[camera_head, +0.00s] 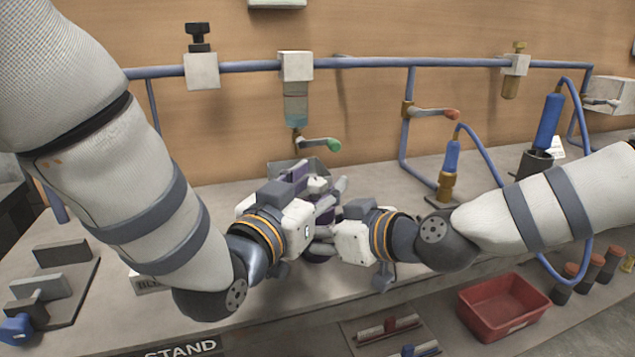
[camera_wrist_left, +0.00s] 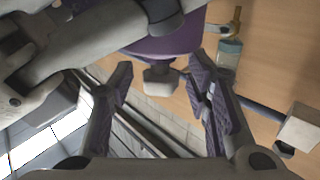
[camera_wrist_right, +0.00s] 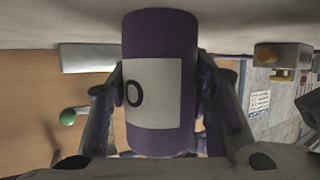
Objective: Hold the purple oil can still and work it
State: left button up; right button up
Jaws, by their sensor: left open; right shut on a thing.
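The purple oil can stands mostly hidden behind my grippers in the head view. In the right wrist view the can (camera_wrist_right: 160,30) shows large, with a white label bearing a dark ring. My right gripper (camera_head: 324,238) is shut around its body, one finger on each side. My left gripper (camera_head: 333,188) is open at the can's upper part. In the left wrist view its spread fingers (camera_wrist_left: 160,72) point towards the can's purple body (camera_wrist_left: 175,45). A pale block (camera_wrist_left: 157,82) shows between them; I cannot tell whether it belongs to the can.
A blue pipe (camera_head: 225,66) with valves and a green-tipped lever (camera_head: 334,144) runs along the wooden wall behind. A grey box (camera_head: 290,165) is close behind the grippers. A red bin (camera_head: 503,307) is at front right. Blocks on a dark plate (camera_head: 78,290) are at left.

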aim_at(313, 188)
pick_arm(q)
jog(key=v, duration=0.7)
jog(key=shift+s, duration=0.25)
pick_arm(e)
jog(key=o, duration=1.4)
jog(key=shift+o, duration=0.2)
